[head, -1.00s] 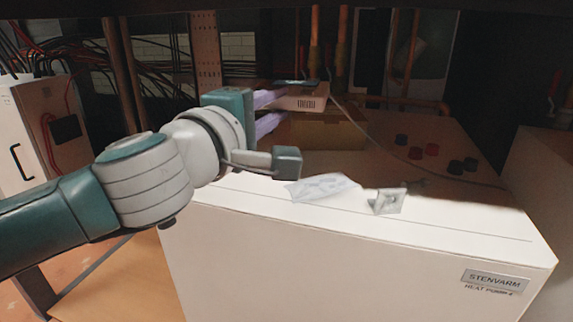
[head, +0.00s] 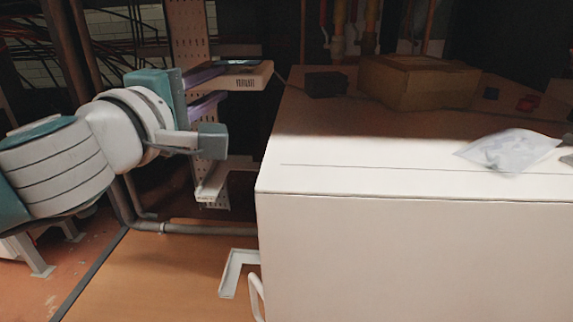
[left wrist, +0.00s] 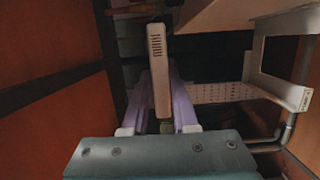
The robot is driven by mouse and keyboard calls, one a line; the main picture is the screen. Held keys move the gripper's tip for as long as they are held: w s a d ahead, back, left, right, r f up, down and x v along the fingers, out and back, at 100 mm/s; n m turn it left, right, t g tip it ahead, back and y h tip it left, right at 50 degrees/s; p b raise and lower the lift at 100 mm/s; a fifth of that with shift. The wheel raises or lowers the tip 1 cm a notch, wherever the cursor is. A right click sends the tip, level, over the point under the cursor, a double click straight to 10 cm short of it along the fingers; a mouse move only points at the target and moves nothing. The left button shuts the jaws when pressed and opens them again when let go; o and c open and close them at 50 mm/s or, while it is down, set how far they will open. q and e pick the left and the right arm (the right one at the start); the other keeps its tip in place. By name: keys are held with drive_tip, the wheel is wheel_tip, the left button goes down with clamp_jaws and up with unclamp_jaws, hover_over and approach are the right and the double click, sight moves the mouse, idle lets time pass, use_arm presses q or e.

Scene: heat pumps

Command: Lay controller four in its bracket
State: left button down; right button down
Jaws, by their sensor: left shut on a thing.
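The controller, a pale flat box with vent slots (head: 243,78), is in my left gripper (head: 218,85). In the left wrist view the controller (left wrist: 159,75) stands edge-on between the two purple fingers of the gripper (left wrist: 160,108), which are shut on it. It is in the air left of the heat pump top. A white angled bracket (head: 222,180) is on the perforated rail below the gripper. Another white bracket (head: 234,272) is lower, by the heat pump's side. In the left wrist view a white bracket frame (left wrist: 255,68) is right of the controller; its small label is unreadable. My right gripper is out of view.
The white heat pump (head: 400,260) fills the right side. On top are a cardboard box (head: 418,84), a dark block (head: 326,84), a clear bag (head: 508,150) and small red and dark caps. A perforated rail (head: 188,40) and grey pipe (head: 200,229) stand left of it.

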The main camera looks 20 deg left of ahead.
use_arm(q)
wheel_tip(320, 180, down, 18)
drive_tip(key=b, duration=1.4)
drive_tip(key=shift+d+f, duration=0.15)
drive_tip(key=shift+d, duration=0.05)
drive_tip(key=c, duration=0.7)
unclamp_jaws()
drive_tip(key=shift+s+d+p, duration=0.2)
drive_tip(key=shift+s+p, duration=0.55)
drive_tip(key=shift+s, duration=5.3)
